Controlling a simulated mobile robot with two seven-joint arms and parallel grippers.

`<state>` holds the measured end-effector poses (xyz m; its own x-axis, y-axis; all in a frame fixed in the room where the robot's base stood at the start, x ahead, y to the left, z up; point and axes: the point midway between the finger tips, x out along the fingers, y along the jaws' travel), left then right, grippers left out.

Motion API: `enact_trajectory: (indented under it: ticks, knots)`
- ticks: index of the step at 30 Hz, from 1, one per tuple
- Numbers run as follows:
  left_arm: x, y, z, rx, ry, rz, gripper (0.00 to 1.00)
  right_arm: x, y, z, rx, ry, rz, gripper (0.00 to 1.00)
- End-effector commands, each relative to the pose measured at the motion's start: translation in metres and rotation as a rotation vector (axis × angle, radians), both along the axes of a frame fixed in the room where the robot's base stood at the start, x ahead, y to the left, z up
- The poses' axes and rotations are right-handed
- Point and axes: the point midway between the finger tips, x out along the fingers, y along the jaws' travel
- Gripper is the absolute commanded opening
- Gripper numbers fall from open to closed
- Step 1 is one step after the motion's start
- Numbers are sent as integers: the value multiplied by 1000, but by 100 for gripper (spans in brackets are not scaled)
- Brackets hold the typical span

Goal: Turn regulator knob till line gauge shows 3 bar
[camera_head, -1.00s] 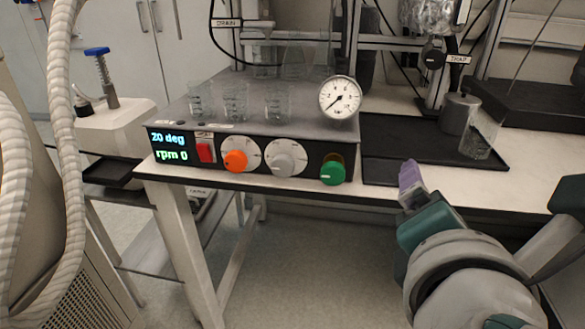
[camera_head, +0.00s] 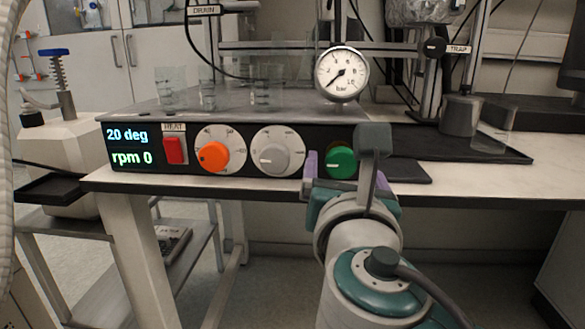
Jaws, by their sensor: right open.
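The green knob (camera_head: 341,163) is at the right end of the dark front panel and is the likely regulator knob. The round white line gauge (camera_head: 342,74), marked bar, stands above it. Its needle points down and left, near the low end of the scale. My right gripper (camera_head: 347,172) is open in front of the panel. One purple finger is left of the green knob and the other is to its right, partly hidden by a grey part of my arm. I cannot tell whether they touch the knob. My left gripper is out of view.
An orange knob (camera_head: 214,156), a grey knob (camera_head: 271,160) and a red HEAT switch (camera_head: 175,149) are left of the green knob. Glass beakers (camera_head: 266,92) stand on the unit. A dark tray (camera_head: 455,143) lies to the right on the white bench (camera_head: 480,182).

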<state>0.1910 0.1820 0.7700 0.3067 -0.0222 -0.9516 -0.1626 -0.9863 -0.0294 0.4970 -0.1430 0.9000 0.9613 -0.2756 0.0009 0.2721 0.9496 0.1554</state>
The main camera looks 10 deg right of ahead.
Motion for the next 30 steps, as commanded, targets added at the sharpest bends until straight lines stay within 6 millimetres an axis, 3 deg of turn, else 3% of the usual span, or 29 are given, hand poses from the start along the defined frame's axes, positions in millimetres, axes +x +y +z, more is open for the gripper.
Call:
enact_trajectory:
  ticks: [6,14,30]
  knots:
    - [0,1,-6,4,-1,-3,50,18,-5,-1,1,0,0,84]
    - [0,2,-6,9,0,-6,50,19,-6,0,2,1,-1,84]
    - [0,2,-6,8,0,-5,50,19,-6,0,1,1,-1,24]
